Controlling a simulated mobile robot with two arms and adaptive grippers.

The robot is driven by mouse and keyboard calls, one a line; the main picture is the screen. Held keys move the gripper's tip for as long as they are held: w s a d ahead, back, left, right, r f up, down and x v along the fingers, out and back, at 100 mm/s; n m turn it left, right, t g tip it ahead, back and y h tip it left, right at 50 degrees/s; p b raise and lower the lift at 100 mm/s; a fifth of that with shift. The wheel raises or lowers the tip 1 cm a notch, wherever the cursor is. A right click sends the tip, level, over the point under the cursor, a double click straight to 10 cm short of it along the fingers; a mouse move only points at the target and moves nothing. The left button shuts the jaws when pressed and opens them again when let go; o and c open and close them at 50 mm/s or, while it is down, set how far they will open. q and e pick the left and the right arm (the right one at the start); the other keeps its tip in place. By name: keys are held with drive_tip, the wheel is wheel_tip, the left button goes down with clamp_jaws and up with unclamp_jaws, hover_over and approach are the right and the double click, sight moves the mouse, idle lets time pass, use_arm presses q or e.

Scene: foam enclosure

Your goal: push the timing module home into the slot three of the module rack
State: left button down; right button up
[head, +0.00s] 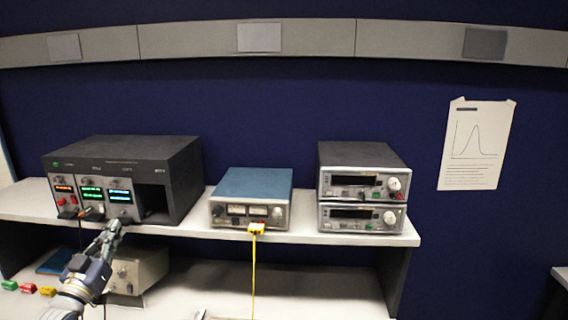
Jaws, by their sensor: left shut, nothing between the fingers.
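The module rack (165,148) is a dark grey box at the left of the shelf. Several openings run across its front; the three left ones hold modules with lit displays and the rightmost is an empty dark opening. The third module from the left (120,195), with a blue-green display, sits in the third place and appears to be the timing module. I cannot tell whether it is flush. My left gripper (115,226) is shut and empty, with its tips close to this module's lower face. Contact cannot be made out. My right gripper is not in view.
A blue-topped meter unit (252,190) with a yellow plug and hanging cable stands right of the rack. Two stacked instruments (362,180) stand farther right. A beige box (140,272) and small coloured pieces (28,288) lie below the shelf (290,232). Cables hang near the rack's front.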

use_arm(q)
drive_tip(key=shift+w+r+b, duration=0.1)
drive_tip(key=shift+w+b, duration=0.25)
drive_tip(key=shift+b, duration=0.1)
drive_tip(key=shift+r, duration=0.1)
